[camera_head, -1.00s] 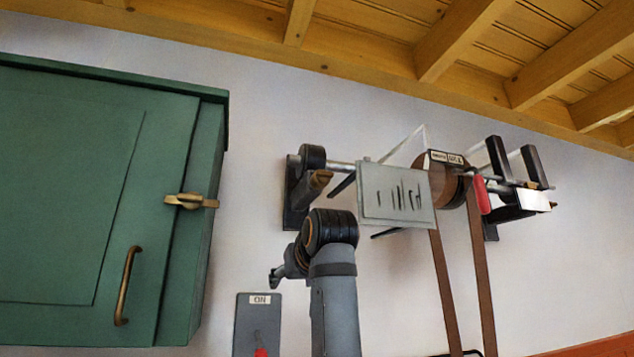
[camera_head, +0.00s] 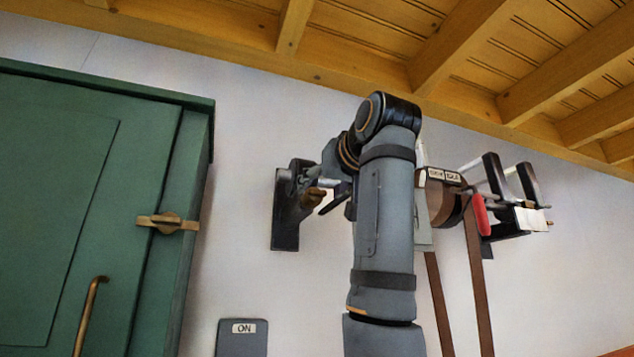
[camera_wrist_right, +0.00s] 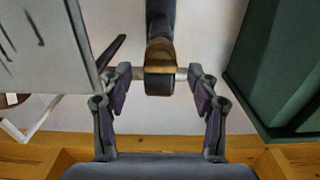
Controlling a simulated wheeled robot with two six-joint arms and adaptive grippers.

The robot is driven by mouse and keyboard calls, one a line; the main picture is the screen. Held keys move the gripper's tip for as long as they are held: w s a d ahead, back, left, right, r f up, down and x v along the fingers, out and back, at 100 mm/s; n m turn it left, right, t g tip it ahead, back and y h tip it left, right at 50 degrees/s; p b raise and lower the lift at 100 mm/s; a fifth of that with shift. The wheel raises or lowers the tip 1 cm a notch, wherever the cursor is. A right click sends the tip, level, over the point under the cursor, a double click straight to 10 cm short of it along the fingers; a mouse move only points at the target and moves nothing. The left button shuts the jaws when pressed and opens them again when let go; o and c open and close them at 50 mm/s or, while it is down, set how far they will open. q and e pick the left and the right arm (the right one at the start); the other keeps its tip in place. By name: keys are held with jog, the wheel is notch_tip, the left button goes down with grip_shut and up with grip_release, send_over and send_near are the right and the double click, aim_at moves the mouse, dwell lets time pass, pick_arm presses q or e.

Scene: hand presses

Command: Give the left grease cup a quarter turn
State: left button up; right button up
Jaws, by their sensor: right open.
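The left grease cup (camera_head: 313,197) is a small brown-brass piece below the left end of the shaft, at the dark left wall bracket (camera_head: 285,235). It also shows in the right wrist view (camera_wrist_right: 160,55), beside a dark round bearing (camera_wrist_right: 158,84). My right gripper (camera_wrist_right: 160,77) is open. Its fingers stand on either side of the bearing and cup in that view, with gaps to both sides; I see no contact. In the head view the right gripper (camera_head: 322,176) is at the bracket, its tips partly hidden. My left gripper is not in view.
A green cabinet (camera_head: 70,210) with a brass latch (camera_head: 168,222) stands left. A pale panel (camera_wrist_right: 45,45) is close beside the gripper. Right of my arm are a brown pulley (camera_head: 440,203), belts (camera_head: 476,285) and a red handle (camera_head: 480,214). An ON plate (camera_head: 243,338) is below.

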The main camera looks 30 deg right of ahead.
aim_at(319, 190)
jog(key=p+x, duration=0.1)
jog(key=x, duration=0.2)
jog(key=shift+w, duration=0.15)
jog(key=shift+c, duration=0.9)
jog(key=c, duration=0.9)
